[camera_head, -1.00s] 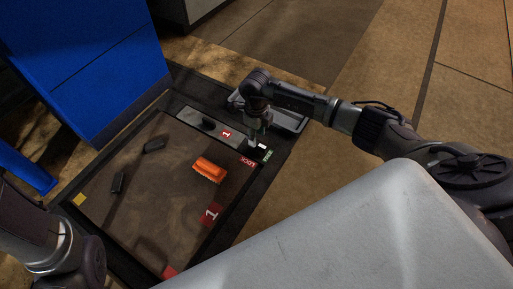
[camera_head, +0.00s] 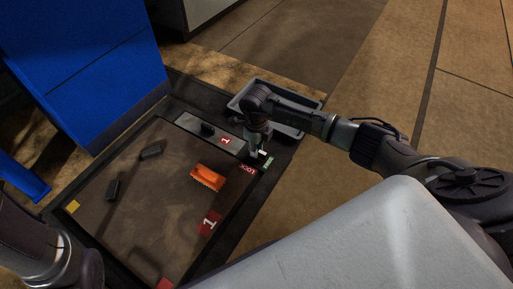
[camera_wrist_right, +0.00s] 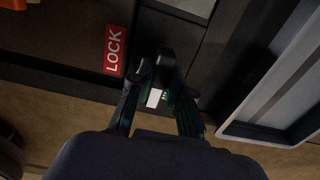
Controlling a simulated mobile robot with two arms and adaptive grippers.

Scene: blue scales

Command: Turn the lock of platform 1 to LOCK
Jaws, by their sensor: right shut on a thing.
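Platform 1 (camera_head: 140,205) is a brown-topped square with a dark frame and red "1" marks. A red LOCK label (camera_head: 248,168) is at its far right corner, beside a green label (camera_head: 268,163). In the right wrist view, the LOCK label (camera_wrist_right: 115,50) lies left of my right gripper (camera_wrist_right: 165,82). That gripper is shut on a small black lock knob (camera_wrist_right: 166,62); a white patch and green label show between the fingers. In the head view, my right gripper (camera_head: 255,150) covers most of the knob. My left arm shows at lower left, its fingertips out of sight.
An orange block (camera_head: 208,178) and dark pieces (camera_head: 151,152) (camera_head: 112,189) lie on the platform. A grey tray (camera_head: 300,133) is behind my right gripper. A blue cabinet (camera_head: 90,80) stands at the left. Open floor lies to the right.

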